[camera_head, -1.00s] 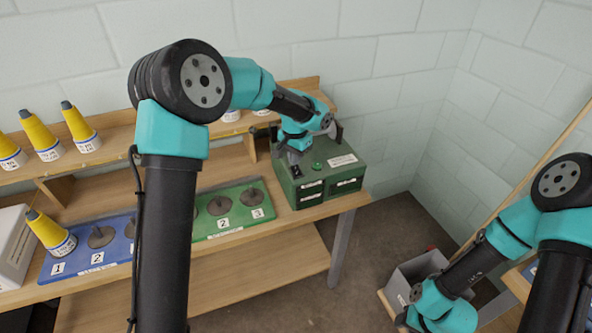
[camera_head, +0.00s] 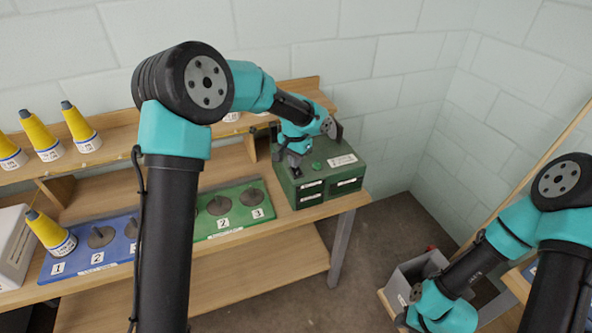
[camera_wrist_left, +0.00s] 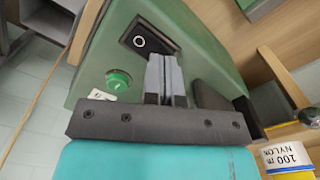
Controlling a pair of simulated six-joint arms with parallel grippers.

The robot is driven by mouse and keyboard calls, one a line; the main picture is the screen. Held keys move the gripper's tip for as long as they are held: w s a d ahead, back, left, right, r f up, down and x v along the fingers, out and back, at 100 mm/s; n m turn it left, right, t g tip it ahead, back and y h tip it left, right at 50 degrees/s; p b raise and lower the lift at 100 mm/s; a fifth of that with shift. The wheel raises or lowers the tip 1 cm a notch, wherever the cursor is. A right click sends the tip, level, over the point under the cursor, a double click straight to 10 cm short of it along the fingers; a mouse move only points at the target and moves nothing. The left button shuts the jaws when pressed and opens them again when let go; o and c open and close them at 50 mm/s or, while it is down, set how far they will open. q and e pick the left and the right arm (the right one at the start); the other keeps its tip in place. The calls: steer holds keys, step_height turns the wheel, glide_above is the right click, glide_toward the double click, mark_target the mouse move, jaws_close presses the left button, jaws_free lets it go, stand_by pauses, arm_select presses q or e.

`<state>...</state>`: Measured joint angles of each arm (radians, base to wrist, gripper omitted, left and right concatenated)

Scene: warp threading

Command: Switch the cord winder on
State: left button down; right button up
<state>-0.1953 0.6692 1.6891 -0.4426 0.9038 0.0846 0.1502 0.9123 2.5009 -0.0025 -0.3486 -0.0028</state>
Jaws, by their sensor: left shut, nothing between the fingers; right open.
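The cord winder appears to be the green box (camera_head: 330,196) with labelled dark slots, at the right end of the bench. In the left wrist view its top (camera_wrist_left: 100,50) carries a black rocker switch (camera_wrist_left: 146,38) marked with a white circle and a round green knob (camera_wrist_left: 118,81). My left gripper (camera_head: 294,160) is over the box top beside the switch. In the wrist view its fingers (camera_wrist_left: 165,62) are shut and empty, their tips at the switch's near edge; I cannot tell whether they touch it. My right arm is at the lower right; its fingers cannot be made out.
A green board (camera_head: 233,226) and a blue board (camera_head: 75,265) with numbered spindles lie on the bench left of the box. Yellow cones (camera_head: 42,138) stand on the shelf behind, and one (camera_head: 50,233) on the blue board. A grey bin (camera_head: 400,280) is at lower right.

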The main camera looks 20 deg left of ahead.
arm_select(q)
steer(key=shift+f, duration=0.6)
stand_by(0.4)
steer(key=shift+r, duration=3.55)
